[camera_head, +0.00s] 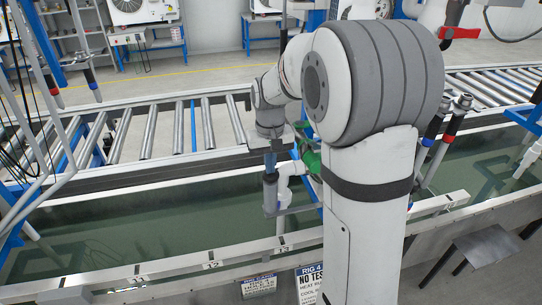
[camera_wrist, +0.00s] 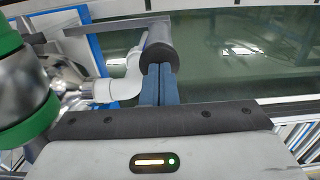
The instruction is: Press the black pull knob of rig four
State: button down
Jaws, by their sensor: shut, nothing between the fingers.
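My gripper (camera_wrist: 160,70) is shut and empty, its two blue-grey fingers side by side. It also shows in the head view (camera_head: 270,162), pointing down over the tank. A dark grey cylinder (camera_wrist: 159,45) lies right at the fingertips in the wrist view, beside a white pipe elbow (camera_wrist: 124,84). I cannot tell whether the fingers touch it. In the head view the cylinder (camera_head: 270,192) shows below the fingers. I cannot tell for sure that it is the black pull knob. Rig four's sign (camera_head: 310,284) is partly hidden by my arm.
A long water tank (camera_head: 130,226) runs across the view, with a numbered metal rail (camera_head: 180,269) at its front edge. A roller conveyor (camera_head: 150,130) lies behind it. Green and metal fittings (camera_wrist: 22,85) stand close on the left of my gripper in the wrist view.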

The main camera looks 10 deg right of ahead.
notch_tip(320, 180, up, 14)
jog(key=p, duration=0.2)
dwell(1.2)
